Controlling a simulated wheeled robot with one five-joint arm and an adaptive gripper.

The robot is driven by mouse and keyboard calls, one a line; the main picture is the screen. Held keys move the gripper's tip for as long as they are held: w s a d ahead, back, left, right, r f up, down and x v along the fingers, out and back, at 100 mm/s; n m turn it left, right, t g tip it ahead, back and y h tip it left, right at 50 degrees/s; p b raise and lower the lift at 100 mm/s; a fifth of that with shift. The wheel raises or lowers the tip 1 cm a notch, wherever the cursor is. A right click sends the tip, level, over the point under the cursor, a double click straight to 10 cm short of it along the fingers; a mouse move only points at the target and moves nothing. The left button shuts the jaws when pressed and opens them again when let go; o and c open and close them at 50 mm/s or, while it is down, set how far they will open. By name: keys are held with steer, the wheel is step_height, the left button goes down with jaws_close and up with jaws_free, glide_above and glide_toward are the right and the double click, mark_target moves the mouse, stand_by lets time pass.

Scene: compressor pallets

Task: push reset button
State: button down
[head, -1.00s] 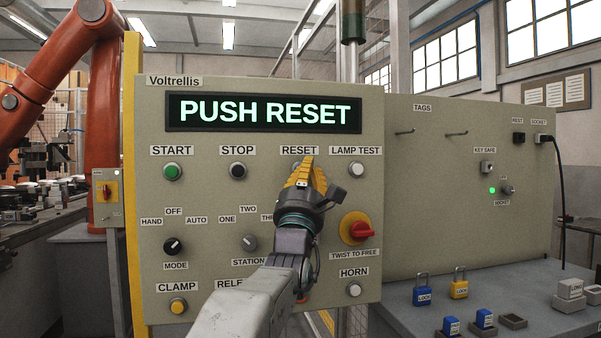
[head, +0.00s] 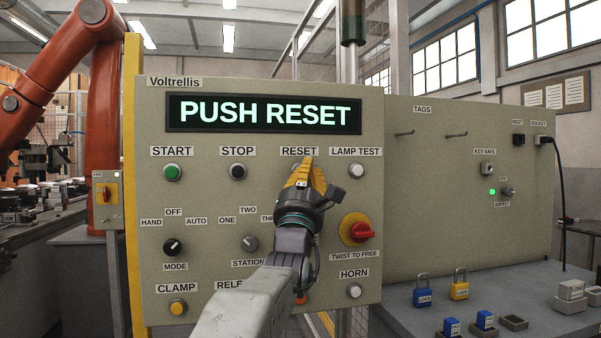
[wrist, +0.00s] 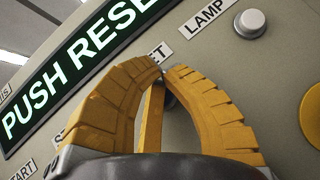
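The RESET label (head: 299,151) is on the grey control panel (head: 205,290), in the top row between STOP and LAMP TEST. The button under it is mostly hidden behind my gripper (head: 306,162), whose yellow fingertips are just below the label. In the wrist view, my gripper (wrist: 165,68) has its fingertips drawn together, with nothing seen held between them. The partly covered RESET label (wrist: 158,54) shows just beyond the tips. A small dark patch shows between the fingers; I cannot tell whether it is the button, or whether the tips touch it.
The display (head: 264,113) reads PUSH RESET. The black STOP button (head: 238,171) is to the left and the white LAMP TEST button (head: 356,170) to the right. A red knob (head: 361,232) on yellow sits lower right. Padlocks stand on the bench (head: 395,310).

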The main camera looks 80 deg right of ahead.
steer(key=shift+d, duration=0.2)
stand_by(0.3)
steer(key=shift+a+f+b, duration=0.1)
steer(key=shift+a+b, duration=0.2)
steer(key=shift+b, duration=0.4)
steer(key=shift+s+a+b, duration=0.2)
steer(key=shift+a+b, duration=0.45)
steer(key=shift+b, duration=0.15)
stand_by(0.6)
